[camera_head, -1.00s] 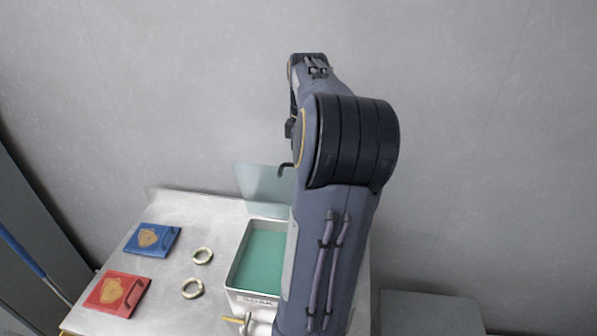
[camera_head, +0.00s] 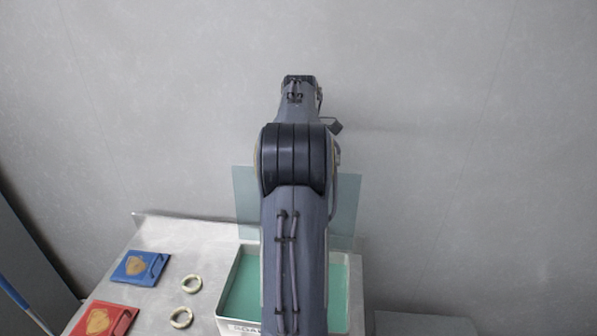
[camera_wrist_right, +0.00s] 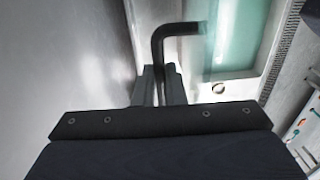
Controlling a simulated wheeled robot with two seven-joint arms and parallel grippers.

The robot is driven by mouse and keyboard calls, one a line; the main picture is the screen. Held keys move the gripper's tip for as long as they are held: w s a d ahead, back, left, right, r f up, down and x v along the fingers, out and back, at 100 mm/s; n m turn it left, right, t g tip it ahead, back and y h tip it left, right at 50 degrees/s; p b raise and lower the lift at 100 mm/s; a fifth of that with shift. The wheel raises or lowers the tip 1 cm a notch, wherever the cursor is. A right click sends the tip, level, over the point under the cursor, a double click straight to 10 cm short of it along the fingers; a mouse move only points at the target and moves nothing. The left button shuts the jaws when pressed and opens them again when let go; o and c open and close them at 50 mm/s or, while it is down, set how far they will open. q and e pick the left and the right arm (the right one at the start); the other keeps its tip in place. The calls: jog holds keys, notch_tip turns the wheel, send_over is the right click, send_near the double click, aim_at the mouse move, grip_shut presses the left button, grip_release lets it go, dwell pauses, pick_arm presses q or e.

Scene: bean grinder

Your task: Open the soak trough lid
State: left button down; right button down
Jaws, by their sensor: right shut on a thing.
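The soak trough (camera_head: 224,322) is a pale metal box with green inside and a partly covered label on its front. Its lid (camera_head: 345,205), a translucent greenish pane, stands raised at the trough's back edge. My right arm covers the middle of both. The lid also shows in the right wrist view (camera_wrist_right: 235,35), with a black bent handle (camera_wrist_right: 178,28) reaching it. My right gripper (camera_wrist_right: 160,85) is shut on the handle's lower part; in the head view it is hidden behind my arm. My left gripper is in neither view.
The trough stands on a metal bench (camera_head: 190,240). To its left are two pale rings (camera_head: 191,284) (camera_head: 181,318), a blue pad (camera_head: 140,266) and a red pad (camera_head: 103,320). A grey wall (camera_head: 450,130) rises close behind. A grey box (camera_head: 425,325) is at lower right.

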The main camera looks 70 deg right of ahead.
jog(key=shift+a+f, duration=0.15)
jog(key=shift+f, duration=0.25)
jog(key=c, duration=1.5)
grip_release()
jog(key=shift+r, duration=0.2)
jog(key=shift+d+r, duration=0.15)
jog(key=shift+r, duration=1.8)
jog(key=shift+d+r, duration=0.15)
jog(key=shift+r, duration=1.8)
